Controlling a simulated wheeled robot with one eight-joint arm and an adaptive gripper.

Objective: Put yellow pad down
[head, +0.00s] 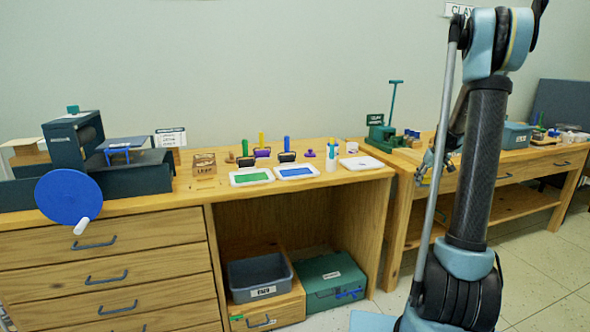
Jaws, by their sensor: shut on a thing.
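My gripper (431,166) is at the right of the head view, in front of the gap between the two wooden benches, partly hidden by my arm. It is shut on a small yellow thing (426,179), seemingly the yellow pad, of which only a little shows. A green pad (252,176) and a blue pad (296,172) lie in white trays on the near bench top (220,187). A flat white tray or lid (362,163) lies to their right, near the bench's right end.
Stamps and rollers (262,152) stand behind the pads, with a white bottle (332,157) beside the blue pad. A blue disc with a handle (68,197) is at the left. A green press (381,134) stands on the right bench. Bins sit below.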

